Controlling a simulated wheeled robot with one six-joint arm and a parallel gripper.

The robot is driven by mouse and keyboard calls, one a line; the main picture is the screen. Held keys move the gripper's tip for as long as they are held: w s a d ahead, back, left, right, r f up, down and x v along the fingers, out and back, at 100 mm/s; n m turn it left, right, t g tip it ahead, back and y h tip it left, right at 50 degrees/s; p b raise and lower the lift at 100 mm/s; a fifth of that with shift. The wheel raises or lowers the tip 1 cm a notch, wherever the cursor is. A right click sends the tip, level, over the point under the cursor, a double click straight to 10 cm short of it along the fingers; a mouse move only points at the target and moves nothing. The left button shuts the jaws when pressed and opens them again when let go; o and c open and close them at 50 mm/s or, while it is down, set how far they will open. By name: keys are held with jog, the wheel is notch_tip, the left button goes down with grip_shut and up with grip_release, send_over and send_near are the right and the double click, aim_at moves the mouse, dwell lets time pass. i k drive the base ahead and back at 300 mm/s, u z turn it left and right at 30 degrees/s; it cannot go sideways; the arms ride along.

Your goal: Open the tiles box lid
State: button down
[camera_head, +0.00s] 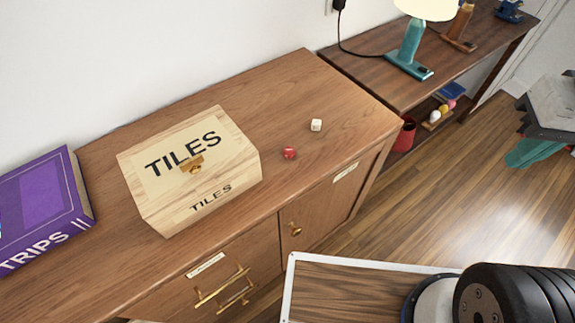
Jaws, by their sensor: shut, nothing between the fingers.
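The tiles box (187,169) is a pale wooden box on the brown cabinet top, with "TILES" in black on its top and front. Its lid (165,146) is shut and lies flat. My gripper is not in view. Only black and white parts that look like my arm show at the bottom right, well apart from the box.
A purple game box (40,208) lies left of the tiles box. A red die (289,153) and a white die (316,125) lie to its right. The cabinet (95,275) has brass handles in front. A teal lamp (409,52) stands on the side table (453,58).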

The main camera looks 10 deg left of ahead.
aim_at(153, 177)
jog(key=z, duration=0.3)
jog(key=k, duration=1.1)
jog(key=u, duration=2.2)
